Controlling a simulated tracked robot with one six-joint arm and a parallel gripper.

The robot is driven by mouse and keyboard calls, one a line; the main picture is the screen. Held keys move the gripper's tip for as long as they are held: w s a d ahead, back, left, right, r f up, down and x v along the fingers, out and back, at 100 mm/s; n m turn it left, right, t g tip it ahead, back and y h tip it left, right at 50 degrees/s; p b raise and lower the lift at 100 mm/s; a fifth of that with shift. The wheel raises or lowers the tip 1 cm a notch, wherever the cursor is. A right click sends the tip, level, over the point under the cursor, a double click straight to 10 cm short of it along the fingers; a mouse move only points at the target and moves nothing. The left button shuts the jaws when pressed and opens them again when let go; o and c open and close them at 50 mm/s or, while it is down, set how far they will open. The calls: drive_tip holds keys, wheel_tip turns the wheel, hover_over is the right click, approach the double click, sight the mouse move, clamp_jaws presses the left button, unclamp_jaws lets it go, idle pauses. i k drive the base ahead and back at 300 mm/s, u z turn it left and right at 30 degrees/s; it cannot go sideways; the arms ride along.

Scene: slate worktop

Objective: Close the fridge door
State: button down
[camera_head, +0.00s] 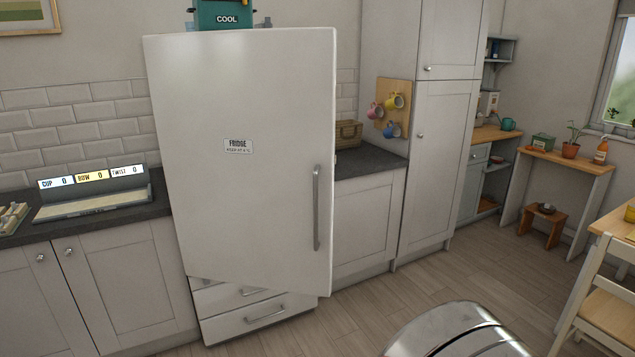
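The white fridge door (240,190) stands in the middle left of the head view. It bears a FRIDGE label (238,146) and a long vertical metal handle (316,207) near its right edge. The door looks ajar: its handle side stands out towards me, and its slanted lower edge overlaps the drawers below. The hinge side appears to be on the left. The inside of the fridge is hidden behind the door. White drawers (258,317) below look shut. My gripper is not in view.
A worktop (100,215) with a score display (92,180) flanks the fridge on the left. A tall cabinet (436,150) stands to the right. Wooden floor (365,310) is clear before the fridge. A shiny rounded metal shape (460,330) is cut off at the bottom; a chair (600,310) stands far right.

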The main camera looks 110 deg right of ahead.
sight(245, 119)
drive_tip(key=u, duration=0.6)
drive_tip(key=k, duration=2.85)
drive_tip(key=z, duration=0.4)
